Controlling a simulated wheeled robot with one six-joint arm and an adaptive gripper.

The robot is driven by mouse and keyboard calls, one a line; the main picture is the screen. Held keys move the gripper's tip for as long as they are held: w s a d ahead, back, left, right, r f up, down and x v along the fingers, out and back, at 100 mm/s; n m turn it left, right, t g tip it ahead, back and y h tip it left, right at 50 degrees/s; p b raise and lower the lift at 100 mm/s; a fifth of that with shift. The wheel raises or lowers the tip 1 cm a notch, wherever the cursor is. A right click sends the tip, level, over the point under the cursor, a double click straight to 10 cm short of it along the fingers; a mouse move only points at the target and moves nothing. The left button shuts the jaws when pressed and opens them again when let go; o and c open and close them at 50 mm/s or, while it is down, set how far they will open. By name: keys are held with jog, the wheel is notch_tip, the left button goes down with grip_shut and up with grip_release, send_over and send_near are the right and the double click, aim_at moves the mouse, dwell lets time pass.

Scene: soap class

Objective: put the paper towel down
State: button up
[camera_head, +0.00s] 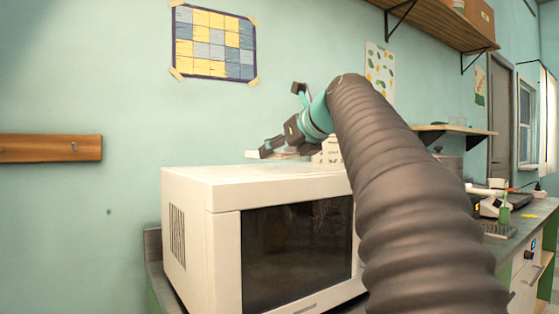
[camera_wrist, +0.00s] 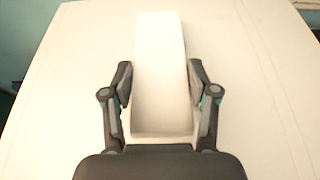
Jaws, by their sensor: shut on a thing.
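The paper towel (camera_wrist: 161,75) is a plain white upright-looking block in the wrist view, with its long side running away from me. My gripper (camera_wrist: 160,84) has one dark finger on each side of it and is shut on it. Behind and below it is the pale flat top of the white microwave (camera_head: 190,190). In the head view my gripper is over the back of the microwave top, partly hidden by my arm. I cannot tell whether the towel touches the top.
The microwave stands on a counter (camera_head: 522,228) that runs off to the right, with small items and a green brush-like thing (camera_head: 505,212) on it. A wall shelf (camera_head: 455,130) and a higher shelf (camera_head: 440,22) hang at the right. The microwave top's left part is clear.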

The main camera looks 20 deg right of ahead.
jog(key=shift+f, duration=1)
jog(key=shift+f, duration=0.35)
jog(key=o, duration=0.9)
jog(key=shift+f, duration=0.1)
